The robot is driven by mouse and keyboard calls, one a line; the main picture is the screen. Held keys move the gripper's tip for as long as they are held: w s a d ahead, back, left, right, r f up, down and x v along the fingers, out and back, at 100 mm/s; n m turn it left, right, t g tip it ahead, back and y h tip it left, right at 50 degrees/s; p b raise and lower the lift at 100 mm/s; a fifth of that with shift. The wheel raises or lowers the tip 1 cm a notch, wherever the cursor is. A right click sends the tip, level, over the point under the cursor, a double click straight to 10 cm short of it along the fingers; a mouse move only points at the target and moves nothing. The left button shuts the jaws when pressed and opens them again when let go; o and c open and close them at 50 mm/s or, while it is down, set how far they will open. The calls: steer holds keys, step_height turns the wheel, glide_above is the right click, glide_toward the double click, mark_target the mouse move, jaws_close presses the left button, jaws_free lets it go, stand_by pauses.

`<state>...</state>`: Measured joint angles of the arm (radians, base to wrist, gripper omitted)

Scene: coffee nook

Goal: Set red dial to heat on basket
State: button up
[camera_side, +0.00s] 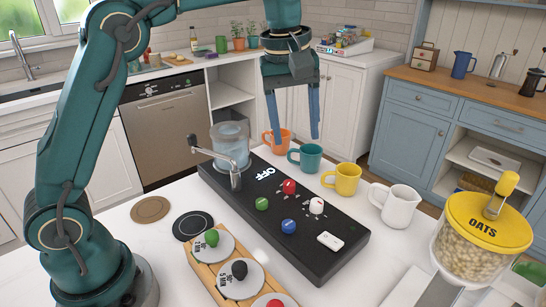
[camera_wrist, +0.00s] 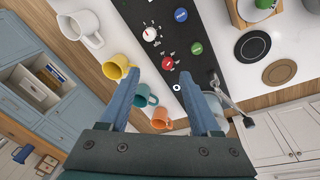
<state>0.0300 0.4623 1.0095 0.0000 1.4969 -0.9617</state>
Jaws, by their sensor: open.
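The red dial (camera_side: 289,186) sits on the top of a long black panel (camera_side: 330,240), with small marks beside it that are too small to read. In the wrist view the red dial (camera_wrist: 168,62) shows just beyond the fingertips. My gripper (camera_side: 293,137) is open and empty, above the panel and clear of the dial. In the wrist view, my gripper (camera_wrist: 162,74) has its two blue fingers well apart. A clear cylindrical vessel (camera_side: 230,145) stands at the panel's far left end, near a metal crank handle (camera_side: 235,178). I cannot tell whether it is the basket.
White (camera_side: 316,206), green (camera_side: 262,204) and blue (camera_side: 288,226) knobs surround the red dial. Orange (camera_side: 283,141), teal (camera_side: 306,158), yellow (camera_side: 343,180) and white (camera_side: 399,206) mugs line the panel's far side. An oats jar (camera_side: 478,262) stands at right.

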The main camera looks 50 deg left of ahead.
steer(key=w+a+f+n, duration=0.2)
steer(key=w+f+n, duration=0.1)
steer(key=f, duration=0.2)
steer(key=g, duration=0.2)
glide_above(289, 182)
steer(key=shift+n, duration=0.3)
steer(key=f, duration=0.5)
steer(key=shift+d, duration=0.2)
steer(key=shift+a+f, duration=0.15)
steer(key=shift+f, duration=2.5)
jaws_close()
